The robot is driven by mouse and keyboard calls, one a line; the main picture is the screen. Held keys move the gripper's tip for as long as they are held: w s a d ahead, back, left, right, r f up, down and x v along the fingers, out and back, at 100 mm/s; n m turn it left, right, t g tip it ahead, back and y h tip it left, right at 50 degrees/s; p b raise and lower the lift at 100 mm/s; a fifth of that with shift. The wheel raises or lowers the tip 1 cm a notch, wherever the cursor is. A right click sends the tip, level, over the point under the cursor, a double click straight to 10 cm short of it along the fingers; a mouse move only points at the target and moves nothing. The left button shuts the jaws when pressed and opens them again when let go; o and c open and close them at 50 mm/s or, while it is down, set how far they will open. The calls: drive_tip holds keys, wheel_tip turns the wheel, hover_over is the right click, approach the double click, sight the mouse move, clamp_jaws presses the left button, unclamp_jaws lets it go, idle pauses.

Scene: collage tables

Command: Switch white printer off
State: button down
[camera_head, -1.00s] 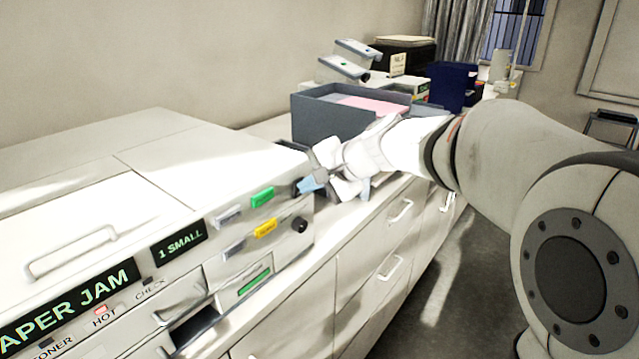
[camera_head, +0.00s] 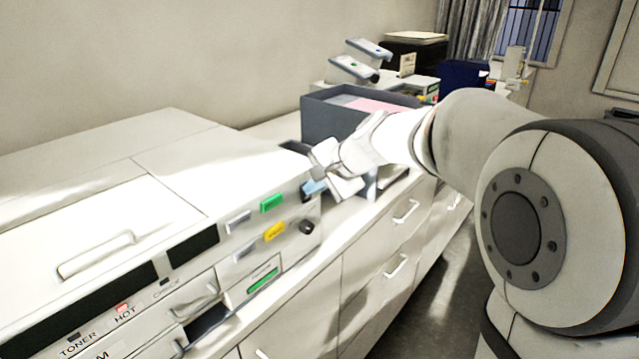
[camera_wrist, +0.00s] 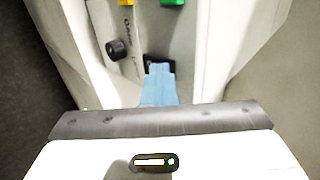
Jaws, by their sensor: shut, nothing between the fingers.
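The white printer (camera_head: 95,165) fills the left of the head view. Its two display panels (camera_head: 108,299) are dark. Green (camera_head: 272,203) and yellow (camera_head: 274,230) buttons and a black knob (camera_head: 306,227) sit on its front panel. My gripper (camera_head: 312,187) is shut and empty, its blue fingertips at the panel's right end. In the wrist view, the fingertips (camera_wrist: 160,70) are at a small black switch (camera_wrist: 149,60) beside the knob (camera_wrist: 117,49) and partly hide it. I cannot tell whether they touch it.
A dark grey open bin (camera_head: 330,121) with pink paper stands behind my gripper. The printer stands on a white counter with drawers (camera_head: 390,230). Further back are other devices (camera_head: 353,68) and a blue bin (camera_head: 462,74). The floor at right is clear.

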drive_tip(key=shift+a+r+p, duration=0.25)
drive_tip(key=shift+r+p, duration=0.15)
drive_tip(key=shift+r, duration=0.4)
drive_tip(key=shift+d+f, duration=0.1)
drive_tip(key=shift+d, duration=0.05)
drive_tip(key=b+v, duration=0.2)
drive_tip(key=v, duration=1.1)
drive_tip(key=shift+s+d+f, duration=0.2)
drive_tip(key=shift+d+f, duration=0.05)
drive_tip(key=shift+f, duration=0.05)
